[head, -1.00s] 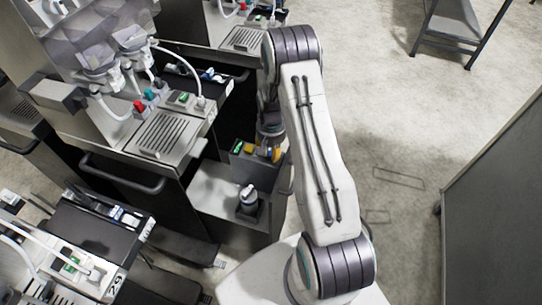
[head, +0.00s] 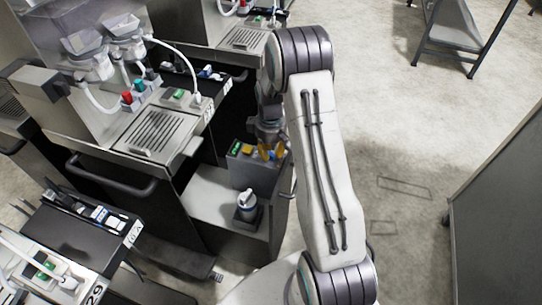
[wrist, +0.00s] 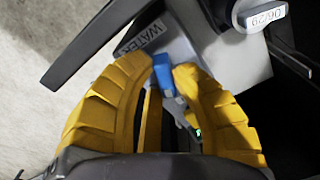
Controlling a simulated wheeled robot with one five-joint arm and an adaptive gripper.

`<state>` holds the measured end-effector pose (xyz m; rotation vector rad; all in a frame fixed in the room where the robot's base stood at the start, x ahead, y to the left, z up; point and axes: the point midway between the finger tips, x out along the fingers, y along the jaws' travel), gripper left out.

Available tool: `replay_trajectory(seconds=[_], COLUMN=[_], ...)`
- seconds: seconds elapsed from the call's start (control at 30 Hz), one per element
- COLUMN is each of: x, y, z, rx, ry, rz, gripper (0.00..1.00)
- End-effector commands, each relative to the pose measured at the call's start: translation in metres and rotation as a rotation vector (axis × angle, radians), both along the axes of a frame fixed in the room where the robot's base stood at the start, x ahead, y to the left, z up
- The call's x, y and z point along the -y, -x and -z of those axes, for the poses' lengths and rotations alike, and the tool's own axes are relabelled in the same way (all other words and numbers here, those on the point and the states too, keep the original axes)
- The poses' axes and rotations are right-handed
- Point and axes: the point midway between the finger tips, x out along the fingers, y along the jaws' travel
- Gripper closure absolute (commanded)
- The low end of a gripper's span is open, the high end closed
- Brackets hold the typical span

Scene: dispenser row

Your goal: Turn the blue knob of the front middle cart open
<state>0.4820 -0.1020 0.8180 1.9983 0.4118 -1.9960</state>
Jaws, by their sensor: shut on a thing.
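The front middle cart (head: 225,190) has a low grey control box (head: 243,168) at its right end. In the wrist view the blue knob (wrist: 163,69) sits beside a plate lettered "WATER" (wrist: 141,36). My gripper (wrist: 163,66) has its yellow fingers closed around the blue knob, one at each side, and the fingers hide part of it. In the head view my gripper (head: 270,153) reaches down to the top of the box, and its fingers and wrist largely cover the knob there.
A white-capped bottle (head: 246,205) stands on the cart's shelf. A dark handle (wrist: 82,50) runs close to the fingers. Open floor (head: 400,150) lies to the right.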

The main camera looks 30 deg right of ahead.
Motion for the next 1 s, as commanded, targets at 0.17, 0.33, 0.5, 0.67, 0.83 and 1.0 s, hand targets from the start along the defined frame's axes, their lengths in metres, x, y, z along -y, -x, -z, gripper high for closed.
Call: replay_trajectory(seconds=[0.17, 0.33, 0.5, 0.67, 0.83, 1.0], x=[-0.0007, -0.0012, -0.0014, -0.0016, -0.0017, -0.0017], y=[0.0001, 0.0001, -0.0003, -0.0004, -0.0004, -0.0002], z=[0.0030, 0.0027, 0.0022, 0.0017, 0.0014, 0.0013], rx=[-0.003, -0.004, -0.004, -0.004, -0.004, -0.004], ry=[-0.001, -0.001, -0.001, -0.001, -0.001, -0.002], rz=[-0.142, -0.251, -0.327, -0.369, -0.388, -0.392], gripper=[1.00, 1.00, 1.00, 1.00, 1.00, 1.00])
